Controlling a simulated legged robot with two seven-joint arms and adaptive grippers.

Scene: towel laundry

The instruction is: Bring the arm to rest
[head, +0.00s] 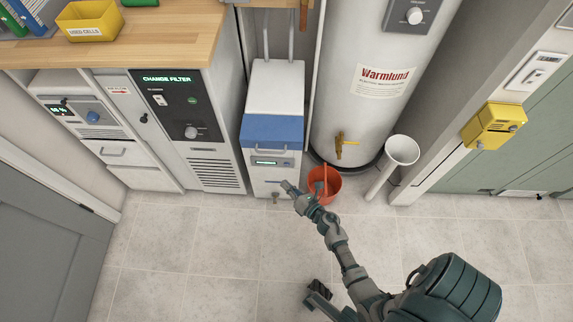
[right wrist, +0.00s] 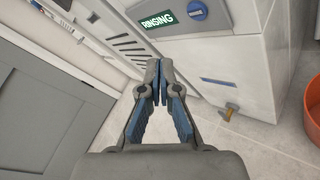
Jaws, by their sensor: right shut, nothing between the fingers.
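My right arm reaches in from the lower right in the head view. My right gripper (head: 288,188) is low in front of the narrow white machine (head: 272,87), left of the orange bucket (head: 325,186). In the right wrist view the gripper (right wrist: 158,72) has its fingertips together, with nothing between them. A machine front (right wrist: 233,48) with a "RINSING" display stands beyond the fingers. Whether the fingertips touch anything is unclear in the head view. My left gripper cannot be made out.
A tall water heater (head: 358,115) stands behind the bucket, with a white pipe (head: 385,175) to its right. Cabinets and a "CHANGE FILTER" unit (head: 180,120) line the left. A grey door (head: 45,255) is at lower left. The tiled floor (head: 175,250) is largely clear.

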